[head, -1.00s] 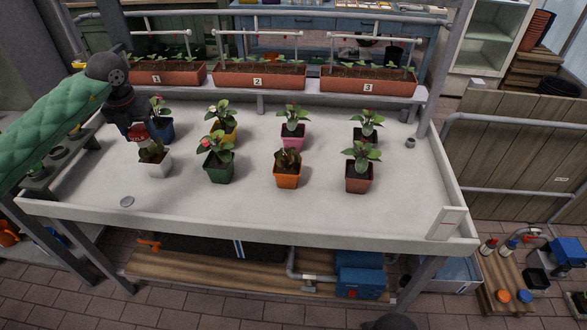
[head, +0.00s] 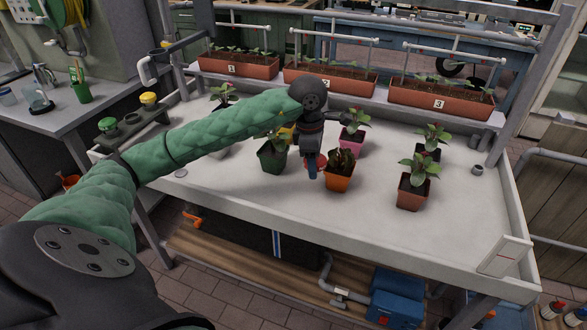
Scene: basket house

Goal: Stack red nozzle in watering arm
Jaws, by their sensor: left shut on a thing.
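My left gripper (head: 314,168) points down over the table, just left of the orange pot and in front of the pink pot. It is shut on the red nozzle (head: 320,160), which is mostly hidden by the fingers and shows only as a small red patch. A grey bent pipe (head: 150,72), which looks like the watering arm, stands at the table's back left corner, far to the left of the gripper. I cannot make out its open end clearly. My right gripper is not in view.
Potted plants crowd the gripper: a green pot (head: 272,158), an orange pot (head: 339,178) and a red-brown pot (head: 411,193). A small rack (head: 130,130) at the left holds a green and a yellow nozzle (head: 149,99). Long planters (head: 330,83) line the back. The table front is clear.

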